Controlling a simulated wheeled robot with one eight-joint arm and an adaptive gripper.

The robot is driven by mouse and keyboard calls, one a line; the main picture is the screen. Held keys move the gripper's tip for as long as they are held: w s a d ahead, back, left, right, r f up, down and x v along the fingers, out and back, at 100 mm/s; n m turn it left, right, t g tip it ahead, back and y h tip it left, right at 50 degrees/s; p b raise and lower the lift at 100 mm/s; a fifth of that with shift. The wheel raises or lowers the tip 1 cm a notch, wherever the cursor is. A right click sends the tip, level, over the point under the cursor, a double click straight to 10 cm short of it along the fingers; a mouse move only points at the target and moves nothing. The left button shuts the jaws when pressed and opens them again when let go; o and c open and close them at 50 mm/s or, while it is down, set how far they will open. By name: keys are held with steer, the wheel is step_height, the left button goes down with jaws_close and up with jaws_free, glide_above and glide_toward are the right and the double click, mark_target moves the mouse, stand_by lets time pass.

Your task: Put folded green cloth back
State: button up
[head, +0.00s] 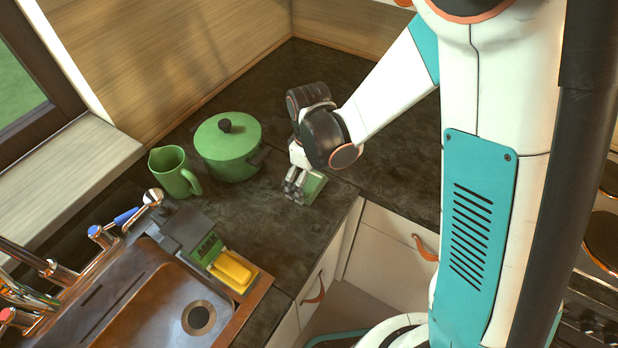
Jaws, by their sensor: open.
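A green folded cloth (314,187) lies on the dark counter near its front corner, partly hidden by my gripper. My gripper (294,197) points down at the cloth's left side, with its fingers apart. I cannot tell from this view whether the fingers touch the cloth.
A green lidded pot (229,147) and a green pitcher (174,171) stand to the left of my gripper. A sink (150,305) with taps is at the lower left, with a yellow sponge (234,271) at its edge. Drawers with leather pulls (425,248) are below the counter. The counter behind my arm is clear.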

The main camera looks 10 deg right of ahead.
mark_target(309, 180)
steer(key=shift+r, duration=0.15)
step_height(309, 180, up, 12)
steer(key=p, duration=0.3)
stand_by(0.4)
steer(key=s+d+r+m+t+y+b, duration=0.1)
steer(key=s+d+r+m+t+b, duration=0.2)
steer(key=d+r, duration=0.4)
steer(key=s+d+m+t+h+b, duration=0.1)
steer(key=s+d+m+t+b, duration=0.1)
steer(key=s+d+m+t, duration=0.2)
steer(key=shift+s+d+r+m, duration=0.35)
steer(key=shift+s+d+m, duration=1.25)
steer(key=shift+s, duration=1.3)
